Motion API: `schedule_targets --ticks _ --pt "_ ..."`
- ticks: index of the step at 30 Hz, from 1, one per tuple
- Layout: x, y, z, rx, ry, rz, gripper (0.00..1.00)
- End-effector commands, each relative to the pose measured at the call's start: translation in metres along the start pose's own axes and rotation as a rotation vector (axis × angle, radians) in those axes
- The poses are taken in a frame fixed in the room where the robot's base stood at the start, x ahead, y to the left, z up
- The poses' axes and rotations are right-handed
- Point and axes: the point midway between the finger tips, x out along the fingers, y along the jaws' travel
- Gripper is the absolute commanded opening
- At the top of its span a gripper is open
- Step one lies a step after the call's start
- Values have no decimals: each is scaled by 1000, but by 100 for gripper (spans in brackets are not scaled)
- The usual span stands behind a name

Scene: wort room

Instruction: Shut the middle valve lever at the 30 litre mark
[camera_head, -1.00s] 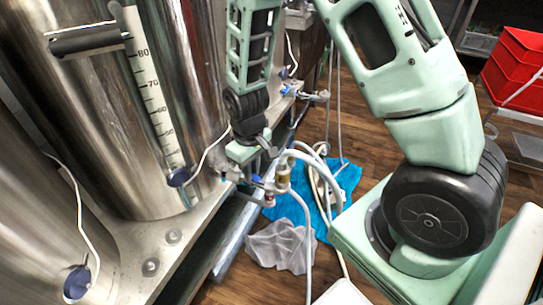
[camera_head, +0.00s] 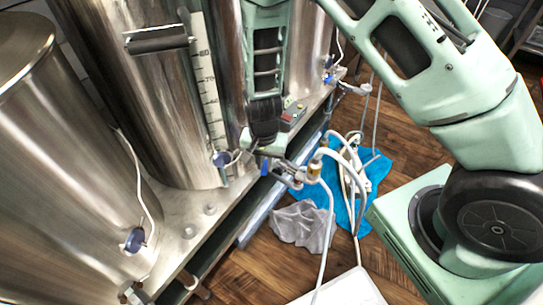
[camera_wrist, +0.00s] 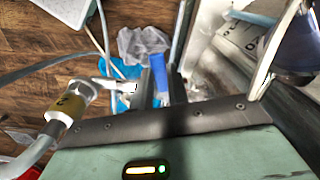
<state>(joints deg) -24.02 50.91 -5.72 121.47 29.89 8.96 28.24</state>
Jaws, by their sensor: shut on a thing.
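The middle steel tank (camera_head: 140,90) carries a white litre scale (camera_head: 207,85). In the wrist view, my gripper (camera_wrist: 161,88) is shut on the blue valve lever (camera_wrist: 160,75), which stands between the two dark fingers. The lever's exact angle to the pipe is unclear.
Another steel tank (camera_head: 60,170) stands at the left, with a blue-ended white tube. A further valve (camera_head: 335,78) sits beyond mine. A grey cloth (camera_head: 300,225) and a blue cloth (camera_head: 375,175) lie on the wooden floor. Hoses loop close to my gripper.

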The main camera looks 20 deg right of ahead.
Motion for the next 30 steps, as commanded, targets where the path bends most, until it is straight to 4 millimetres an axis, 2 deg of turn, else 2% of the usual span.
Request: schedule_targets --ticks 1,13,30 --pt "-5 -4 -1 40 2 -1 0" --pt "-3 -21 -4 304 2 -1 0" --pt "-1 -26 -7 392 3 -3 0"
